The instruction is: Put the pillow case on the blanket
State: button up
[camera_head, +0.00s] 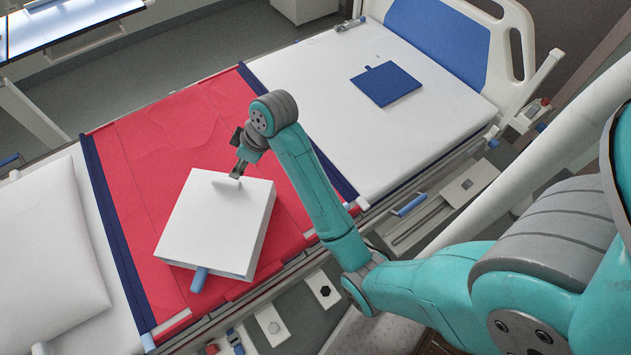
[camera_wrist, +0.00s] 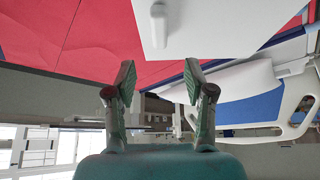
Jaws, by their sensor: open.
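The white, box-like thing that I take for the pillow case (camera_head: 215,232) lies flat on the red blanket (camera_head: 135,140), set at an angle to it. A small white handle (camera_head: 227,184) is on its top near the far edge, and a blue handle (camera_head: 199,280) sticks out at its near side. My gripper (camera_head: 237,170) is just above or beside the white handle; the exact gap is unclear. In the wrist view my gripper (camera_wrist: 159,82) has its fingers apart with nothing between them. The handle (camera_wrist: 158,25) shows there beyond the fingertips, on the white top.
A white pillow (camera_head: 50,255) lies at the bed's left. A dark blue square with a tab (camera_head: 385,85) lies on the bare white mattress (camera_head: 345,145) at the right, near the blue and white headboard (camera_head: 440,40). Bed rails run along the near side.

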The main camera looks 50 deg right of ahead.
jog(key=m+t+h, duration=0.1)
jog(key=m+t, duration=0.1)
send_over(262, 221)
jog(key=w+d, duration=0.2)
notch_tip(262, 221, down, 8)
jog(key=shift+w+a+f, duration=0.15)
jog(key=shift+f, duration=0.1)
jog(key=shift+m+t+h, duration=0.3)
jog(key=shift+m+t, duration=0.4)
jog(key=s, duration=0.1)
jog(key=s+a+f, duration=0.1)
jog(key=s, duration=0.1)
jog(key=s+f, duration=0.1)
jog(key=s, duration=0.1)
jog(key=shift+s+a+f, duration=0.1)
jog(key=shift+a+f, duration=0.05)
jog(key=s+a+r+m+t+h, duration=0.1)
jog(key=s+r+t, duration=0.1)
jog(key=s, duration=0.7)
jog(key=s+a+r+m+t+h, duration=0.1)
jog(key=s+r+t, duration=0.1)
jog(key=s, duration=0.7)
jog(key=s+r+t, duration=0.2)
jog(key=s+r, duration=0.7)
jog(key=r, duration=0.1)
jog(key=shift+s+a+y, duration=0.35)
jog(key=shift+a+y, duration=0.05)
